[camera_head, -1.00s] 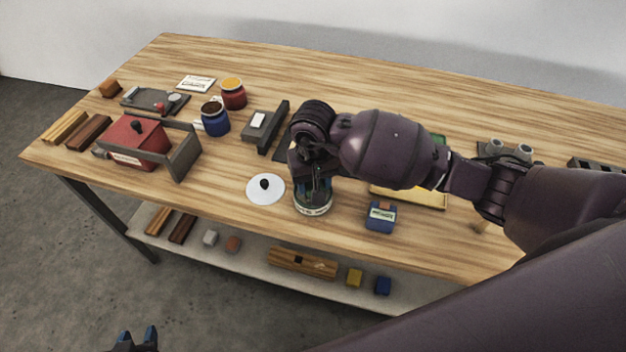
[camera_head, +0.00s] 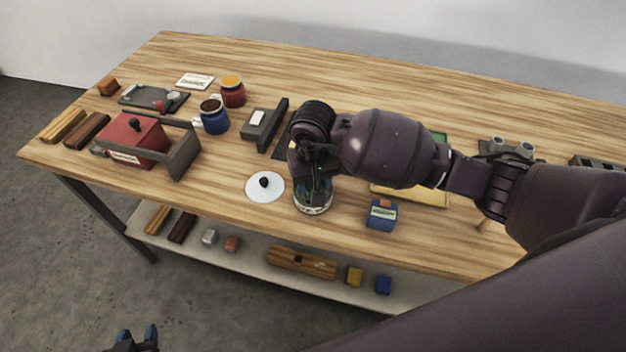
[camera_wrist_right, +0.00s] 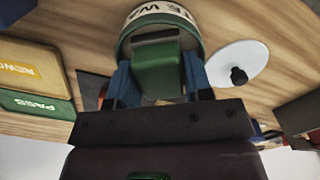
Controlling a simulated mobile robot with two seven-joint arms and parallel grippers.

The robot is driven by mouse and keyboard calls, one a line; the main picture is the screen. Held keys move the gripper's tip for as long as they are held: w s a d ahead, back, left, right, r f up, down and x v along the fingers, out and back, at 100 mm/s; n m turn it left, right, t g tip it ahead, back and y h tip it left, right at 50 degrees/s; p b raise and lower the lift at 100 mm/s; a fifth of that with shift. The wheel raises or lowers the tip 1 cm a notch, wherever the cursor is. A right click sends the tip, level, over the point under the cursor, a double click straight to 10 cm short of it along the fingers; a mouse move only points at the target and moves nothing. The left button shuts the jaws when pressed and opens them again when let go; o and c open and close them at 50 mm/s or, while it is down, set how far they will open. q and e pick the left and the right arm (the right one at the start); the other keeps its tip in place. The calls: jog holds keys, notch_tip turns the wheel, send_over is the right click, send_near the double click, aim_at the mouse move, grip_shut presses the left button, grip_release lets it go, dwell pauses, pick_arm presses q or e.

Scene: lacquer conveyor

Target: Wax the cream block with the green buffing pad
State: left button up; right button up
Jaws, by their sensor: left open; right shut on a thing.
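My right gripper (camera_head: 312,190) points down into the open wax tin (camera_head: 316,208), whose white label is partly readable. In the right wrist view its blue fingers (camera_wrist_right: 158,80) are shut on the green buffing pad (camera_wrist_right: 160,62). The pad is at the tin's mouth, inside the rim (camera_wrist_right: 160,16); whether it touches wax is hidden. I cannot make out the cream block with certainty; my right arm covers part of the table. My left gripper (camera_head: 138,341) is open and empty at the bottom edge, away from the table.
A white lid (camera_head: 265,187) with a black knob lies left of the tin. A blue box (camera_head: 381,215) stands right of it. A grey fixture (camera_head: 262,124), red box (camera_head: 136,140) and blue jar (camera_head: 214,118) stand farther left. Yellow and green trays (camera_wrist_right: 30,72) lie beyond my arm.

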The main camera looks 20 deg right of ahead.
dwell(0.5)
jog(key=shift+s+f, duration=0.1)
jog(key=shift+f, duration=0.05)
dwell(0.8)
jog(key=shift+f+b, duration=0.1)
jog(key=shift+b, duration=0.2)
dwell(0.5)
jog(key=shift+r+p, duration=0.8)
jog(key=shift+r, duration=1.25)
jog(key=shift+r+p, duration=0.5)
jog(key=shift+r, duration=1.1)
